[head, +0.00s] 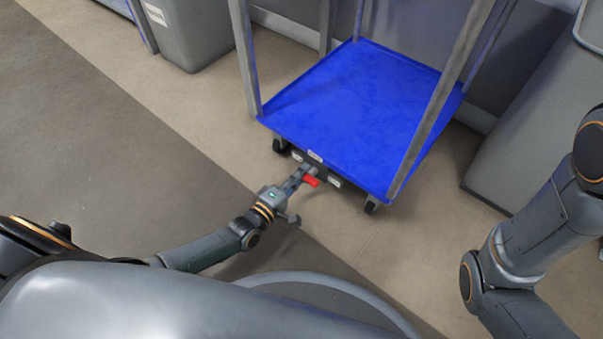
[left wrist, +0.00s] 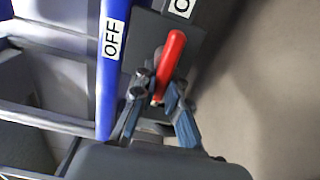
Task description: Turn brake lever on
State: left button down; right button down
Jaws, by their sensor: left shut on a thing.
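The red brake lever (head: 311,181) sticks out from the black plate at the front edge of the blue cart (head: 350,100). In the left wrist view the lever (left wrist: 171,62) is a red rod between the fingers. My left gripper (head: 303,175) is shut on the lever; its fingers also show in the left wrist view (left wrist: 158,96). An OFF label (left wrist: 113,39) sits on the blue edge, and a second label (left wrist: 182,8) is cut off at the top of that view. My right gripper is out of view; only my right arm shows.
The cart has grey upright posts (head: 245,55) and casters (head: 370,207) on the floor. A grey bin (head: 190,35) stands at the back left, and another (head: 530,120) at the right. The floor left of the cart is clear.

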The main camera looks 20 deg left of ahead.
pick_arm(q)
jog(key=c, duration=1.4)
grip_release()
jog(key=shift+o, duration=0.2)
jog(key=v, duration=1.2)
